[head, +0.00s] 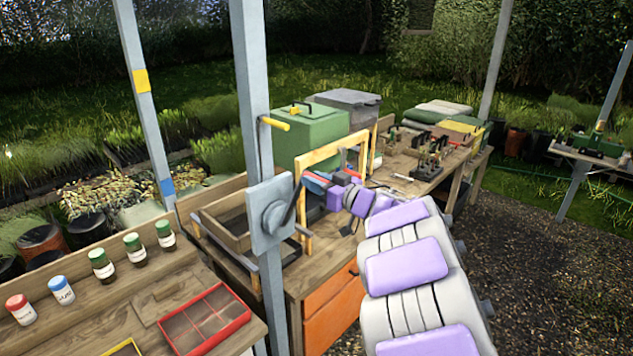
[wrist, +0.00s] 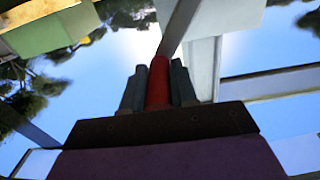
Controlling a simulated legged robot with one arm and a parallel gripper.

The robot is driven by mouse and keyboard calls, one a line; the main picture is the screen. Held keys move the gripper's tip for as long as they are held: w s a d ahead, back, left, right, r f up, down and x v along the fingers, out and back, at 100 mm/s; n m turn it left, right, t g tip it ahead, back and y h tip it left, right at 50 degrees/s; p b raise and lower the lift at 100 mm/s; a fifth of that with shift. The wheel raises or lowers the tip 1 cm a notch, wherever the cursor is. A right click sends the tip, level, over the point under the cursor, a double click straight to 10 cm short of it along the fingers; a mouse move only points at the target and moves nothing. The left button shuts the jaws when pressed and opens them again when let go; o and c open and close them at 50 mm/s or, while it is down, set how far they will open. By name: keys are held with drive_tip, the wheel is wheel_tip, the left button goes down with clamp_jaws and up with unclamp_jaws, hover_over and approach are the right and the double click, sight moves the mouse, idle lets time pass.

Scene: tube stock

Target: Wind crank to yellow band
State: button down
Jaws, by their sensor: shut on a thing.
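The crank's grey plate and round hub (head: 271,214) are mounted on the near grey post. A dark crank arm (head: 298,197) slants up and right from the hub to a red handle (head: 313,185). In the wrist view the red handle (wrist: 158,84) stands between my two grey fingers, with the crank arm (wrist: 178,28) above it. My gripper (head: 319,180) is shut on the red handle. The yellow band (head: 141,80) is on the far-left post, with a blue band (head: 167,187) lower on it. A yellow peg (head: 275,124) sticks out of the near post.
A wooden bench with a yellow frame (head: 302,165), a wooden tray (head: 222,226) and a green box (head: 308,131) lies behind the crank. Several capped jars and a red divided tray (head: 246,318) stand on the front-left bench. Open gravel (head: 540,260) lies to the right.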

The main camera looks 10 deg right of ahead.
drive_tip(key=shift+w+p, duration=0.1)
drive_tip(key=shift+p, duration=0.35)
drive_tip(key=p, duration=0.1)
drive_tip(key=m+p, duration=0.1)
drive_tip(key=p, duration=0.1)
drive_tip(key=shift+w+d+f, duration=0.15)
drive_tip(key=shift+w+d, duration=0.1)
drive_tip(key=shift+d, duration=0.15)
drive_tip(key=w+d+f+m+p, duration=0.2)
drive_tip(key=f+m+p, duration=0.7)
drive_tip(key=f+p, duration=0.5)
drive_tip(key=shift+d+f+p, duration=0.4)
drive_tip(key=shift+d+p, duration=0.15)
drive_tip(key=shift+p, duration=0.9)
drive_tip(key=shift+f, duration=0.1)
drive_tip(key=c, duration=1)
unclamp_jaws()
drive_tip(key=shift+w, duration=0.1)
drive_tip(key=shift+o, duration=0.6)
